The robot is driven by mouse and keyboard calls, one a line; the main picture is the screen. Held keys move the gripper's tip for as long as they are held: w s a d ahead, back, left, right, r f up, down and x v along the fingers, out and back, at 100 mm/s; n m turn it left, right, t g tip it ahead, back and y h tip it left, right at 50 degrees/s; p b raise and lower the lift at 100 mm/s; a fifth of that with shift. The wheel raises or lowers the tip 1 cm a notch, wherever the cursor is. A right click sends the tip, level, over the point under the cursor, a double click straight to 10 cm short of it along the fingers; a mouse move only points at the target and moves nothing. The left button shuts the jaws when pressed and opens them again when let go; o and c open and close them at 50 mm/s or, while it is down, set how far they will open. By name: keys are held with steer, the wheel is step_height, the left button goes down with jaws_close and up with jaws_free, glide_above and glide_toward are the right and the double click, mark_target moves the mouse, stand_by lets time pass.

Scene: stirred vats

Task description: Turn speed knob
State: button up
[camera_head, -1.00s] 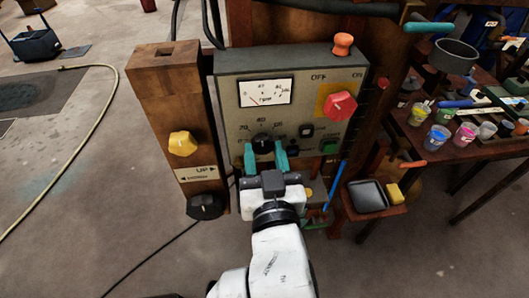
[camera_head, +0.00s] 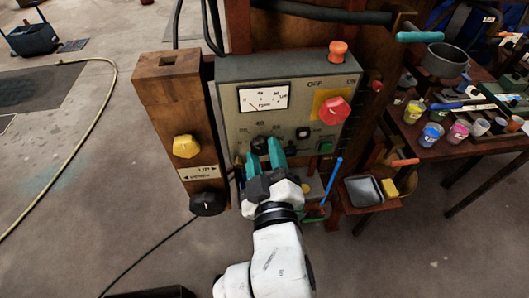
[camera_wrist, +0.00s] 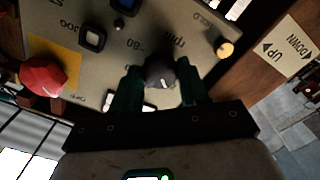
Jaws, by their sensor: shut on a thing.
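The speed knob (camera_wrist: 160,72) is a round black dial low on the grey control panel (camera_head: 230,125), with a number scale around it. In the wrist view it sits between the two green fingers of my gripper (camera_wrist: 160,90), which is shut on it. In the head view my gripper (camera_head: 265,155) reaches up to the panel, its fingers tilted, and the knob (camera_head: 260,143) is partly hidden behind them. The rpm meter (camera_head: 264,97) above has a white face; its needle is too small to read surely.
A red knob (camera_head: 335,110) on a yellow plate, an orange button (camera_head: 338,50) and a green button (camera_head: 325,147) are on the panel's right and top. A wooden post with a yellow knob (camera_head: 186,146) stands left. A paint table is at right.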

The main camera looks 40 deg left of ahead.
steer(key=shift+n, duration=0.3)
steer(key=o, duration=1.1)
steer(key=shift+c, duration=0.2)
steer(key=b+v, duration=0.1)
steer(key=v, duration=1)
steer(key=shift+w+f, duration=0.1)
